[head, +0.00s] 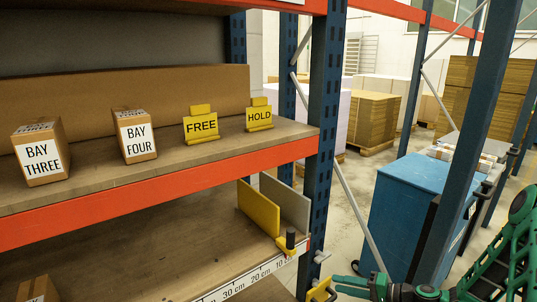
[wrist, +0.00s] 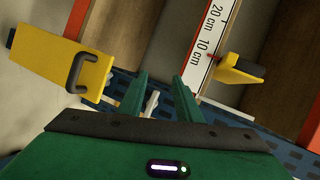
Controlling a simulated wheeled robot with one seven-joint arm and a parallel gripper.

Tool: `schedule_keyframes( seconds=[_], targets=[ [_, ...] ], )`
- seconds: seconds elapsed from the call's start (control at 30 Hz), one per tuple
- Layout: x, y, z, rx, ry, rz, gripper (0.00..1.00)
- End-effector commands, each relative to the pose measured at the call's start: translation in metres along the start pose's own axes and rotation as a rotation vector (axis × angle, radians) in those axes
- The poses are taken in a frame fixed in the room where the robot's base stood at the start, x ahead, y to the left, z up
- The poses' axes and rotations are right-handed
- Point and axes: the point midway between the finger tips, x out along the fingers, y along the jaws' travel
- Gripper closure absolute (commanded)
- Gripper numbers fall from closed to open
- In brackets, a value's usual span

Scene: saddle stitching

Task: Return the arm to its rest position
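My gripper (head: 338,285) is at the bottom of the head view, right of the lower shelf's front corner. My green arm comes in from the right edge. In the wrist view, the two green fingers of my gripper (wrist: 160,76) stand apart with nothing held between them. They point toward the shelf's blue post and edge. A yellow plate with a dark handle (wrist: 62,62) lies left of the fingers. A yellow stop with a black knob (wrist: 238,70) is to their right, apart from them.
The upper shelf (head: 230,165) holds boxes labelled BAY THREE (head: 40,155) and BAY FOUR (head: 135,138), plus yellow FREE (head: 201,126) and HOLD (head: 259,116) signs. A ruler (head: 240,286) lines the lower shelf. A blue cabinet (head: 410,215) stands behind my gripper.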

Motion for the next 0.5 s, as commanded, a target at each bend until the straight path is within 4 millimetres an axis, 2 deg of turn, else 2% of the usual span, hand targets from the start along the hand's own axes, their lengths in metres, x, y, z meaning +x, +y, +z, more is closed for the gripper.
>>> schedule_keyframes(
  seconds=[0.27,0.5],
  targets=[
    [-0.036,-0.016,0.024,-0.118,-0.212,0.238,0.69],
    [-0.083,-0.032,0.038,-0.175,-0.335,0.457,0.69]
  ],
)
